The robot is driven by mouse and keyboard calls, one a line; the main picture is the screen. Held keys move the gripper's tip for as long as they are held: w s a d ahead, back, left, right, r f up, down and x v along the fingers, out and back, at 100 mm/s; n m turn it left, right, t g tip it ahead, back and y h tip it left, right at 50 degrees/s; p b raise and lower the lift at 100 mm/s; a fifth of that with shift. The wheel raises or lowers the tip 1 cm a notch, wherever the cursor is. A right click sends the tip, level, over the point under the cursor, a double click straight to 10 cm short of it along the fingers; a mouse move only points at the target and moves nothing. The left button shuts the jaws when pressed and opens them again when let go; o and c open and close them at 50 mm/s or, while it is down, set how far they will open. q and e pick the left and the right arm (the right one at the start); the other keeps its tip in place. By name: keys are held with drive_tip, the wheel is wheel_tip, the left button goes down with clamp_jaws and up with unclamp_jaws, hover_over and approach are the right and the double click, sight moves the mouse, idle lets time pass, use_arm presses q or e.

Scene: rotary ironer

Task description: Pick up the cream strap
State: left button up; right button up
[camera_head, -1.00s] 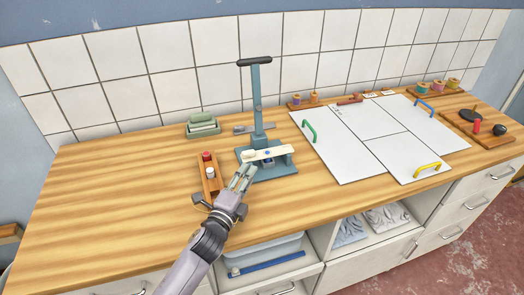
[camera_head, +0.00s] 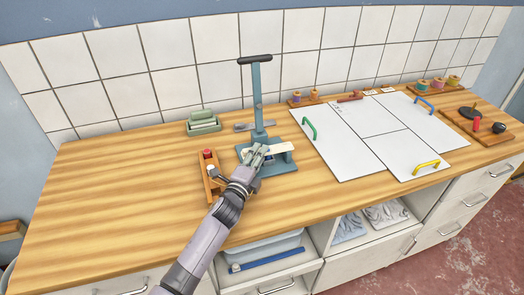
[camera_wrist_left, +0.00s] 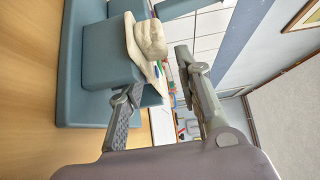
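The cream strap (camera_head: 284,148) lies across the blue press (camera_head: 262,97) and its base, with its left part hidden behind my gripper in the head view. In the left wrist view the strap (camera_wrist_left: 147,40) shows a rounded, lumpy end beside a blue block of the press (camera_wrist_left: 105,55). My left gripper (camera_head: 257,152) is at the strap's left end. In the wrist view its fingers (camera_wrist_left: 157,72) are apart, with the strap's end just beyond and partly between the tips. I cannot see clear contact. My right gripper is in neither view.
A wooden rack (camera_head: 213,187) with a red-topped and a white-topped piece stands left of my gripper. White boards (camera_head: 350,155) with coloured handles cover the right side. The left of the wooden counter (camera_head: 110,190) is clear.

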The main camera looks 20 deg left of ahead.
use_arm(q)
drive_tip(key=shift+c, duration=0.6)
drive_tip(key=c, duration=0.6)
drive_tip(key=shift+r, duration=0.1)
